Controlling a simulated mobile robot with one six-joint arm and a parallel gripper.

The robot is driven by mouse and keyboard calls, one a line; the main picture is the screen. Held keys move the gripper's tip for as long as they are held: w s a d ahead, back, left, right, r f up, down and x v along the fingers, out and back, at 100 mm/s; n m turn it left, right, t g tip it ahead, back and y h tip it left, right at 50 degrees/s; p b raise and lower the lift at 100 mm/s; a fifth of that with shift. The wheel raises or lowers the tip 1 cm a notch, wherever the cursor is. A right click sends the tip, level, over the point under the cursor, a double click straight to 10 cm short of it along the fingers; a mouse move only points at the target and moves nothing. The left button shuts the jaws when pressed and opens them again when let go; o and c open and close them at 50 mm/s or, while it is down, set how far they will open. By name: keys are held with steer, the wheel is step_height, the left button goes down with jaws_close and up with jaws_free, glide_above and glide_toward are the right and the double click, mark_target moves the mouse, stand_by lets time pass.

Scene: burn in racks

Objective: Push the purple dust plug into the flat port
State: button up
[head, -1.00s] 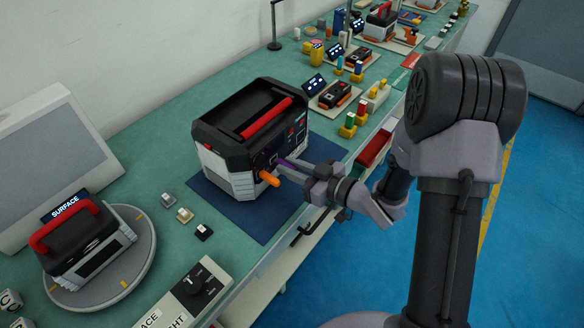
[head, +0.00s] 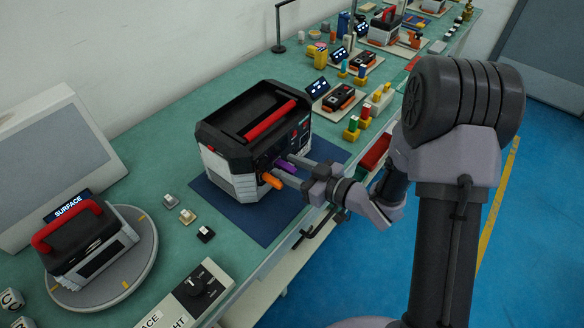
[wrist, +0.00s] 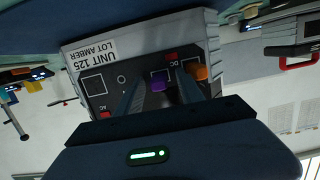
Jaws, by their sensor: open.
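The unit (head: 228,170), a black and pale box with a red handle, stands on a dark blue mat. The purple dust plug (head: 286,167) sticks out of its front panel, to the right of an orange plug (head: 271,180). In the wrist view the purple plug (wrist: 158,84) sits at a square port on the panel, near the orange plug (wrist: 197,72). How deep it sits I cannot tell. My gripper (head: 291,170) is open at the panel. Its fingers are apart on either side of the purple plug; in the wrist view my gripper (wrist: 161,88) shows a gap around it.
The blue mat (head: 262,228) lies near the bench's front edge. A second unit (head: 90,245) stands on a round turntable. Colored plugs and small devices line the bench behind.

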steer(key=p+v, duration=0.5)
steer(key=v, duration=1.1)
steer(key=w+d+r+m+t+h, duration=0.1)
steer(key=w+d+r+m+h, duration=0.6)
steer(key=d+r+h, duration=0.45)
steer(key=s+a+r+m+g+h, duration=0.25)
steer(key=s+r+m, duration=0.3)
steer(key=s, duration=0.45)
steer(key=s+a+r+m+g+y, duration=0.1)
steer(key=s+a+m+g+y, duration=0.1)
steer(key=s+a, duration=0.8)
steer(key=shift+s+r+y, duration=0.4)
steer(key=shift+s+y, duration=0.3)
steer(key=shift+s, duration=0.25)
steer(key=shift+m, duration=0.25)
